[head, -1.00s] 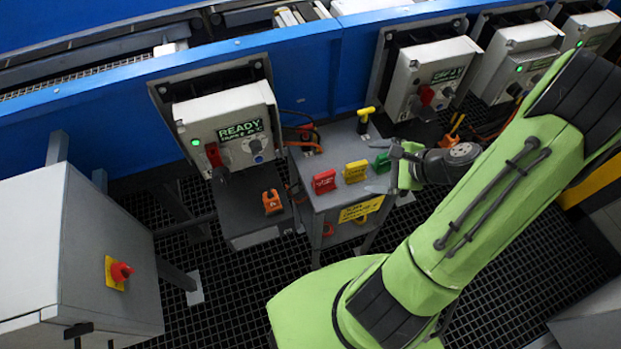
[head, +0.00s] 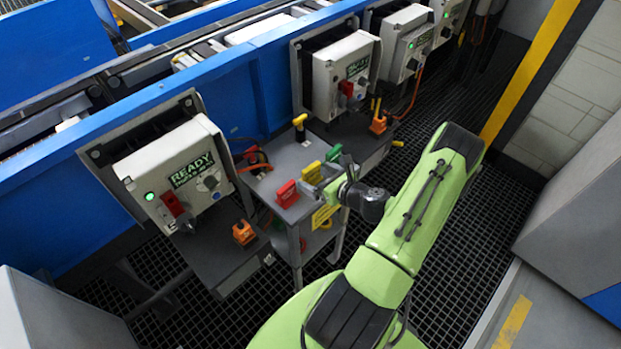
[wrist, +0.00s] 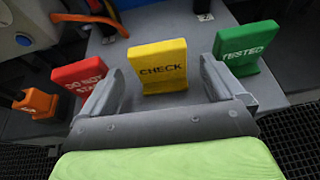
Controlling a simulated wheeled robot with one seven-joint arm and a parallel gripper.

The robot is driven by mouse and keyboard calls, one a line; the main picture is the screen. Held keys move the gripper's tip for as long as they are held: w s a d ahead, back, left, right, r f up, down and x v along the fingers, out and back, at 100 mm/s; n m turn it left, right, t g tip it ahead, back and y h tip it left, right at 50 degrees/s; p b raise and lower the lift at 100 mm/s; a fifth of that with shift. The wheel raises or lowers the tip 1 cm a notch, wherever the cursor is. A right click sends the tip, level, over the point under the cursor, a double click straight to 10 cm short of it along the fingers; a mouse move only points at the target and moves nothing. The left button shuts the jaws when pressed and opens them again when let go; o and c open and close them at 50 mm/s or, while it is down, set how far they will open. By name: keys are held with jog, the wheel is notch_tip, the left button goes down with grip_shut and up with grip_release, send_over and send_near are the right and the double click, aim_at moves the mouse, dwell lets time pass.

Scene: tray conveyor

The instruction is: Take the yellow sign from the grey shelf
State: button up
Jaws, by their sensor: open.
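The yellow sign (wrist: 158,66), marked CHECK, stands upright on the grey shelf (wrist: 190,25) between a red sign (wrist: 80,80) and a green sign (wrist: 243,48). In the head view the yellow sign (head: 312,172) is partly hidden by my gripper (head: 330,180). In the wrist view my gripper (wrist: 172,88) is open, one finger on each side of the yellow sign's near face. The fingers look short of the sign, with nothing between them. The left finger overlaps the red sign in the picture; I cannot tell whether they touch.
A yellow-topped handle (head: 299,122) stands at the back of the shelf. A control box marked READY (head: 178,172) is to the left, with an orange object (head: 243,232) below it. More control boxes (head: 345,75) line the blue conveyor (head: 235,105). Floor grating is open at right.

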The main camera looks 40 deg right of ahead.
aim_at(313, 173)
jog(key=b+x, duration=0.1)
jog(key=x, duration=0.4)
jog(key=shift+w, duration=0.3)
jog(key=shift+r, duration=0.15)
jog(key=c, duration=1.1)
